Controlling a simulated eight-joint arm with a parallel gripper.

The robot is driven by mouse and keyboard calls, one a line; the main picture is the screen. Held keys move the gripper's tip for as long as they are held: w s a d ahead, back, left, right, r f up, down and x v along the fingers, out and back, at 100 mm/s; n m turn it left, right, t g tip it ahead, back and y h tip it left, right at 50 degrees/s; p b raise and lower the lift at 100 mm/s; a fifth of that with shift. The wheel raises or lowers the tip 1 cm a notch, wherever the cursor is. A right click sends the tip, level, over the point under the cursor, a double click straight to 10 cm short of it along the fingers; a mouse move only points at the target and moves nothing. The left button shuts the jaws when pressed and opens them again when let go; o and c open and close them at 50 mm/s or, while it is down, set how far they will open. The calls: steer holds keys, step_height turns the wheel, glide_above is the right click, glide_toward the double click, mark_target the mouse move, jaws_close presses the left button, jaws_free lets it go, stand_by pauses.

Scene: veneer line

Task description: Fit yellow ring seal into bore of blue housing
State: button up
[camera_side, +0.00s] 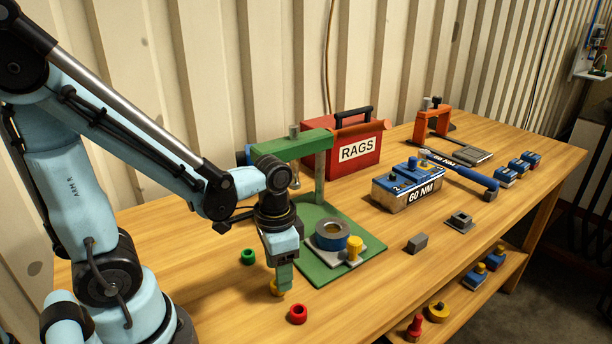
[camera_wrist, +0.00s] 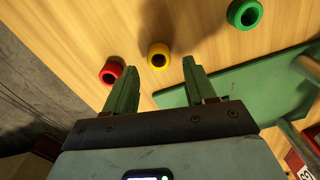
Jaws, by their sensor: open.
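The yellow ring seal (camera_side: 276,287) lies on the bench, partly hidden behind my gripper's finger in the side view. In the wrist view the yellow ring (camera_wrist: 158,55) shows whole, in line with the gap between my fingertips, with wood visible on both sides of it. My gripper (camera_side: 284,284) points down at the ring; in the wrist view its green fingers (camera_wrist: 160,64) are apart with nothing held. The blue housing (camera_side: 332,235), a round part with an open bore, stands on a grey plate on the green press base, right of my gripper. The wrist view does not show the housing.
A red ring (camera_side: 297,314) and a green ring (camera_side: 248,257) lie near the yellow one. A yellow peg (camera_side: 354,248) stands beside the housing. The green press frame (camera_side: 318,185) rises behind it. A red RAGS box (camera_side: 357,148) is at the back.

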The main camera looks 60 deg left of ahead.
step_height(320, 180, up, 9)
steer(key=w+n+t, duration=0.1)
steer(key=w+t, duration=0.1)
steer(key=t, duration=0.3)
steer(key=shift+w+r+n, duration=0.2)
steer(key=shift+w+n, duration=0.2)
steer(key=shift+o, duration=0.5)
steer(key=shift+w+d+r+n+t, duration=0.1)
steer(key=shift+w+r+n+t, duration=0.15)
steer(key=shift+t, duration=0.3)
steer(key=shift+w+r+n+t, duration=0.2)
steer(key=shift+w+t, duration=0.15)
steer(key=shift+t, duration=0.2)
steer(key=shift+s+a+f+m+g, duration=0.1)
steer(key=shift+s+f+m+g, duration=0.7)
steer(key=shift+f+m+g, duration=0.95)
steer(key=shift+s+a+f+m+g, duration=0.1)
steer(key=shift+s+f+m+g, duration=0.85)
steer(key=shift+f, duration=1.55)
steer(key=shift+s+f+m+g, duration=0.6)
steer(key=shift+f+m+g, duration=0.3)
steer(key=shift+f+m, duration=1)
